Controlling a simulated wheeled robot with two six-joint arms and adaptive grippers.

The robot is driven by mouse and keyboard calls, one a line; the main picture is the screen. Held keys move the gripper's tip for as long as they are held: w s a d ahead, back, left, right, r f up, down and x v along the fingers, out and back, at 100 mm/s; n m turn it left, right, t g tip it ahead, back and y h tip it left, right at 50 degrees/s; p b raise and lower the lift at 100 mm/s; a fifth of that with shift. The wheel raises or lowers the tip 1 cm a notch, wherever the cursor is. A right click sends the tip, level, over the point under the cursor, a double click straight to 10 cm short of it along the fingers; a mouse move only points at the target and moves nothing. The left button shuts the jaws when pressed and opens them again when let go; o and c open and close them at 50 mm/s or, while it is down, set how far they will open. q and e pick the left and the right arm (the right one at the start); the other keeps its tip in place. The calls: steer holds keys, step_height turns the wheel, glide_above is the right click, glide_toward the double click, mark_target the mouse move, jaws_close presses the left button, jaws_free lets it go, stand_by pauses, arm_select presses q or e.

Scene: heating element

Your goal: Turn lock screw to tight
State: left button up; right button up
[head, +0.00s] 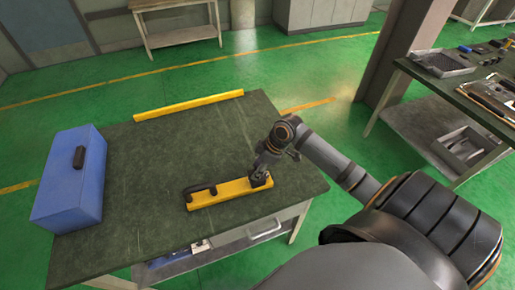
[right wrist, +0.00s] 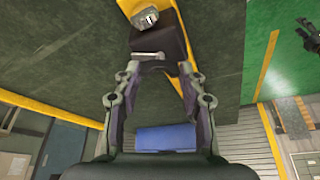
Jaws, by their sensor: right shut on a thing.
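A yellow bar-shaped tool (head: 225,192) lies on the dark green table, with a black handle at its left end and a dark block at its right end. My right gripper (head: 261,176) is at that right end. In the right wrist view its fingers (right wrist: 150,75) are closed in on both sides of the dark end block (right wrist: 158,42). A thin silver cross bar, apparently the lock screw (right wrist: 148,56), lies between the fingertips. How far it is turned cannot be told. My left gripper is not seen in the head view.
A blue case (head: 72,180) with a black handle stands at the table's left. A yellow strip (head: 188,105) lies along the far edge of the table (head: 150,150). The middle of the tabletop is clear. Another bench (head: 440,88) with tools stands at the right.

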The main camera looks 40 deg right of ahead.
steer(key=m+h+p, duration=0.1)
steer(key=m+p, duration=0.2)
steer(key=p, duration=0.1)
steer(key=m+t+h+p, duration=0.1)
steer(key=m+p, duration=0.3)
steer(key=m+h+p, duration=0.1)
steer(key=m+p, duration=0.2)
steer(key=p, duration=0.1)
steer(key=shift+s+a+r+m+h, duration=0.1)
steer(key=shift+a+r+m+h, duration=0.15)
steer(key=shift+a+m+h, duration=0.1)
steer(key=shift+f+m+h+p, duration=0.2)
steer(key=shift+m+h+p, duration=0.15)
steer(key=shift+m+p, duration=0.8)
steer(key=shift+f, duration=0.1)
steer(key=o, duration=1.2)
steer(key=shift+c, duration=0.2)
steer(key=v, duration=1.2)
steer(key=shift+s, duration=0.1)
